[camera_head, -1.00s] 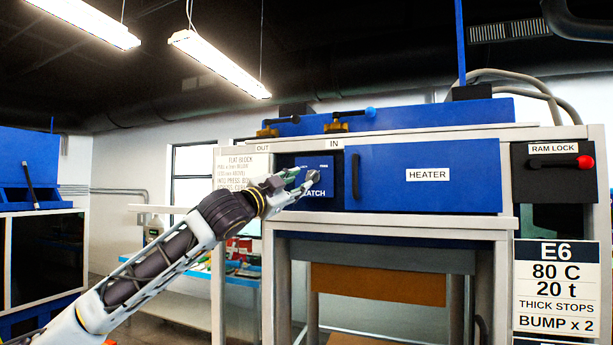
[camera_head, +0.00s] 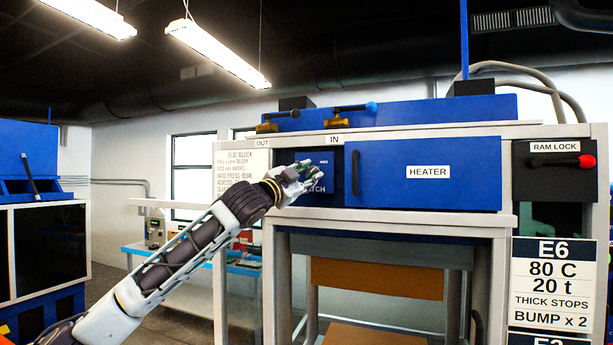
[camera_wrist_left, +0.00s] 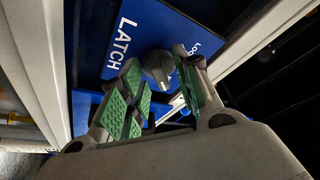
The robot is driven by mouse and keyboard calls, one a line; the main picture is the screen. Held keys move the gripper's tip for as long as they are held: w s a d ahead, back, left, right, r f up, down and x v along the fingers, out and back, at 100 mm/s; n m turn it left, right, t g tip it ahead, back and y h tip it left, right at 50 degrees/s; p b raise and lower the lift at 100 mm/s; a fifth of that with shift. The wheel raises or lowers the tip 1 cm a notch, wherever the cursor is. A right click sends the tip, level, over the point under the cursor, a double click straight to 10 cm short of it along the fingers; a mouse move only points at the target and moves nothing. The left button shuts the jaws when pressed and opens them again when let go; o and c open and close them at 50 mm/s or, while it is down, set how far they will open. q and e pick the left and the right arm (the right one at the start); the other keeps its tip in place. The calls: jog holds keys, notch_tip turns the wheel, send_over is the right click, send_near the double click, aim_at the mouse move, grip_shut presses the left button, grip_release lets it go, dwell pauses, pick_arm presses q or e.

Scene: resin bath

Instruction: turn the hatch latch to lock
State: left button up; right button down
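The hatch latch is a grey knob (camera_wrist_left: 158,68) on a blue panel marked LATCH (camera_wrist_left: 125,45), seen in the left wrist view. Part of another label, beginning "Lo", shows beside the knob. My left gripper (camera_head: 306,172) is in front of this panel (camera_head: 325,187) in the head view and hides the knob there. In the wrist view the green-padded fingers of the left gripper (camera_wrist_left: 157,62) are apart, one on each side of the knob. I cannot tell whether either pad touches it. My right gripper is not in view.
The blue HEATER door (camera_head: 428,174) with a dark upright handle is just right of the latch panel. A RAM LOCK box (camera_head: 562,162) with a red-knobbed lever is farther right. Brass clamps (camera_head: 337,123) sit above. A text board (camera_head: 240,172) stands left of the panel.

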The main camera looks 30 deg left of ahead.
pick_arm(q)
grip_shut()
